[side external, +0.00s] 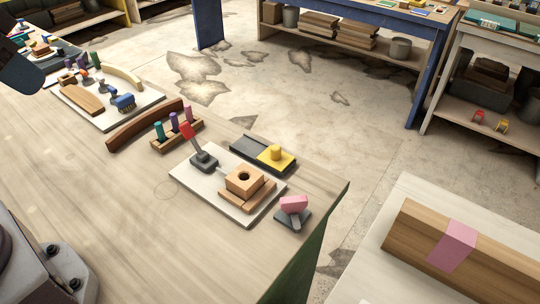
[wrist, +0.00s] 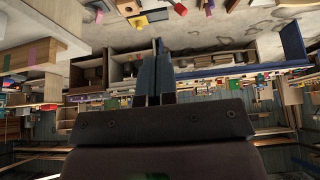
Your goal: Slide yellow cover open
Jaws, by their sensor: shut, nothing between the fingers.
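The yellow cover (side external: 280,160), with a round yellow knob on top, sits at the right part of a dark grey track (side external: 250,146) near the far right edge of the wooden table. The bare track shows to its left. My gripper (wrist: 154,70) shows in the wrist view with its two dark fingers together, empty and touching nothing. It is well away from the cover. A small yellow piece (wrist: 138,21) shows at the top of the wrist view; I cannot tell if it is the cover.
A curved brown stringer (side external: 145,123) lies left. The front tabletop is clear.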

